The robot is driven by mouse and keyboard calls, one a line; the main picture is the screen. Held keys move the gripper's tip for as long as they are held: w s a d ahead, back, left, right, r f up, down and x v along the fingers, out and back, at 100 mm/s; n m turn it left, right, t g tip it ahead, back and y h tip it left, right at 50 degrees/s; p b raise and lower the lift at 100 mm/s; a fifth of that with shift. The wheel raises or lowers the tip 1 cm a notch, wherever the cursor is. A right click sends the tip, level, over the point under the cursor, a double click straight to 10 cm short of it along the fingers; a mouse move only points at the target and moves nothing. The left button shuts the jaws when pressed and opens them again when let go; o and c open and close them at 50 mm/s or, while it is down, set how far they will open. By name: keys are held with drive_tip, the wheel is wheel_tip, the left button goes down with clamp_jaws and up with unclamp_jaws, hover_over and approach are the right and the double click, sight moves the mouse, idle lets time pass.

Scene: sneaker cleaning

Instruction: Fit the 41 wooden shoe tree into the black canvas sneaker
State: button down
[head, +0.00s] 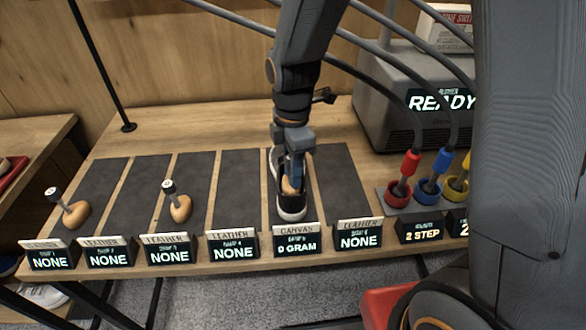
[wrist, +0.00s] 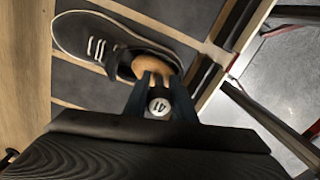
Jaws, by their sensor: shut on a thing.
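The black canvas sneaker (head: 291,206) has a white sole and stands on the dark mat behind the CANVAS sign. In the wrist view the sneaker (wrist: 88,38) shows white laces and its opening beside my fingers. My gripper (head: 293,172) is above the sneaker, shut on the knob of the 41 wooden shoe tree (wrist: 150,62). The knob's white cap reads 41 in the wrist view. The tree's wooden body also shows in the head view (head: 290,186), at the sneaker's opening. How deep it sits is hidden by my fingers.
Two other wooden shoe trees stand on mats to the left, one at far left (head: 75,213) and one nearer (head: 180,207). A row of signs (head: 233,247) lines the front edge. Red, blue and yellow nozzles (head: 429,180) and a grey READY machine (head: 400,100) are at right.

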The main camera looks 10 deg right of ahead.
drive_tip(key=shift+f+b, duration=0.7)
drive_tip(key=shift+f, duration=0.85)
drive_tip(key=c, duration=1.4)
unclamp_jaws()
drive_tip(key=shift+r, duration=0.1)
drive_tip(key=shift+r+b, duration=0.7)
drive_tip(key=shift+r, duration=3.15)
drive_tip(key=shift+s+d+f+m, duration=0.15)
drive_tip(key=shift+d+m, duration=0.25)
drive_tip(key=shift+m, duration=0.2)
drive_tip(key=s+d+f+m, duration=0.1)
drive_tip(key=s+d+m, duration=0.1)
drive_tip(key=d+m, duration=0.2)
drive_tip(key=s+d+f+m+t, duration=0.1)
drive_tip(key=d+m, duration=0.3)
drive_tip(key=m, duration=0.5)
drive_tip(key=s+d+f+m, duration=0.1)
drive_tip(key=s+d+m, duration=0.2)
drive_tip(key=m, duration=0.3)
drive_tip(key=shift+d, duration=0.4)
